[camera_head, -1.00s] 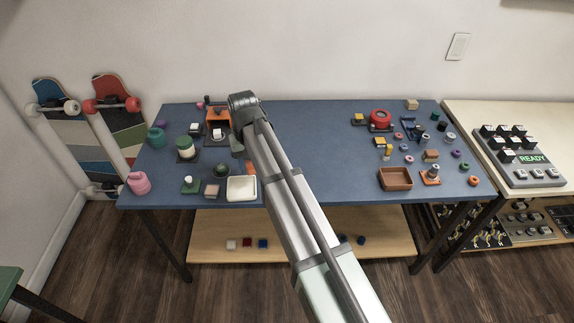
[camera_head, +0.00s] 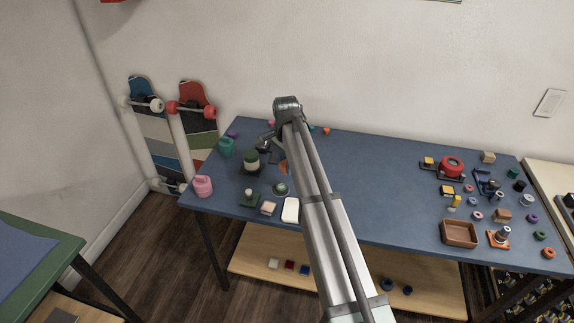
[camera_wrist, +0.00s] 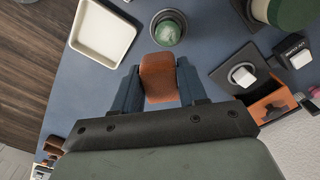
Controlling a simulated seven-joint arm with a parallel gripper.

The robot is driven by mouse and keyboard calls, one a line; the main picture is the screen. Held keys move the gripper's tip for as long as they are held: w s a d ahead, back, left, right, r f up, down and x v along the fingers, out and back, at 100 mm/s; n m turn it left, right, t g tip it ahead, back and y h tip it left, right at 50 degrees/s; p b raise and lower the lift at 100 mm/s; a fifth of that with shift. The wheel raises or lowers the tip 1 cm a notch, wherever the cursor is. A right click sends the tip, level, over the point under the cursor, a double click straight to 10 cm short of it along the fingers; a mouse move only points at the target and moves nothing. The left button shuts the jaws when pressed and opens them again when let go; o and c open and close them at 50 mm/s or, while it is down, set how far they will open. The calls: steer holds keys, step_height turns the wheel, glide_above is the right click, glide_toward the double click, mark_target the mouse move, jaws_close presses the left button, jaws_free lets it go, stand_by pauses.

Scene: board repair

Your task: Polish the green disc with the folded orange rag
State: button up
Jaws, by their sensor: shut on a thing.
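My gripper (camera_wrist: 158,90) is shut on the folded orange rag (camera_wrist: 158,77), which sits between its two dark blue fingers in the wrist view. The rag also shows in the head view (camera_head: 283,167), just left of my arm. The green disc (camera_wrist: 169,27) is a small domed round piece in a grey round holder, just beyond the rag's far end in the wrist view. A gap shows between them in the picture. In the head view the green disc (camera_head: 280,188) lies in front of the rag. My arm hides most of the gripper there.
A white tray (camera_wrist: 76,39) lies beside the disc. Open blue tabletop (camera_head: 390,200) lies right of my arm.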

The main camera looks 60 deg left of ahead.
mark_target(287, 187)
steer(key=shift+f+m, duration=0.15)
steer(key=shift+m, duration=0.35)
steer(key=shift+f, duration=3.6)
steer(key=shift+s+a+f, duration=0.15)
steer(key=shift+a+f, duration=0.05)
steer(key=shift+s+a+f, duration=0.1)
steer(key=shift+s+a, duration=1.2)
steer(key=w+d, duration=0.3)
steer(key=shift+r, duration=4.05)
